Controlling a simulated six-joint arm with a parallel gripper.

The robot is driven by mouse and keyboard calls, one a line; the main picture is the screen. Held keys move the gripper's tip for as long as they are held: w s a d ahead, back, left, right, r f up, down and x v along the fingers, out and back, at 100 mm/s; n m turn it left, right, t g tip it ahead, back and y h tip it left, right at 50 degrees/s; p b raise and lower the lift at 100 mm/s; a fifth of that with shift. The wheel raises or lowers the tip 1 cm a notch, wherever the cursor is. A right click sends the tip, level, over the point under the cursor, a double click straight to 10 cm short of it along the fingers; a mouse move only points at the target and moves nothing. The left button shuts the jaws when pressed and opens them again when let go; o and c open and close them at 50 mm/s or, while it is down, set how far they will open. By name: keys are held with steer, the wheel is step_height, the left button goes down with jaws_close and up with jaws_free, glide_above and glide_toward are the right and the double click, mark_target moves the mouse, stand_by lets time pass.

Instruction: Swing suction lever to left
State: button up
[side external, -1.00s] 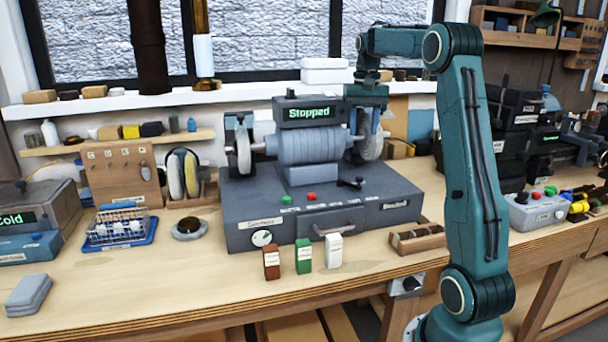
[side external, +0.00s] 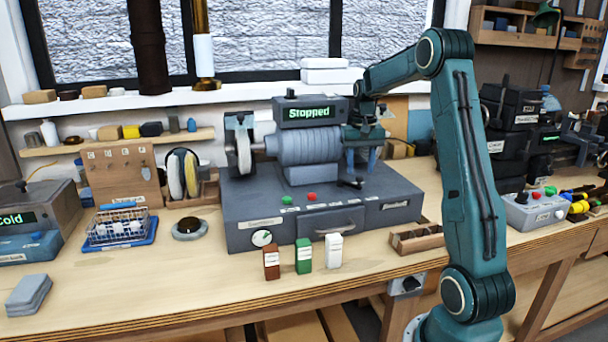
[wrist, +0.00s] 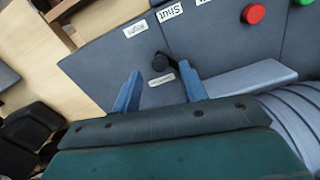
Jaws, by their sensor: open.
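The suction lever (side external: 350,182) is a small black lever on the top right of the grey machine's base (side external: 250,200). In the wrist view its round black knob (wrist: 160,62) shows beside a small label, between and just beyond my fingertips. My gripper (side external: 362,168) is open and empty, pointing down just above and behind the lever. The blue fingers in the wrist view (wrist: 160,78) are spread either side of the lever, apart from it as far as I can tell. A "Shut" label (wrist: 171,13) lies near the lever.
The machine's ribbed drum (side external: 308,145) is close to the left of my gripper, under a "Stopped" display (side external: 309,113). Green (side external: 287,200) and red (side external: 311,196) buttons sit left of the lever. Small boxes (side external: 303,257) and a wooden tray (side external: 417,238) stand in front.

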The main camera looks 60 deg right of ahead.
steer(key=shift+f, duration=1.35)
jaws_close()
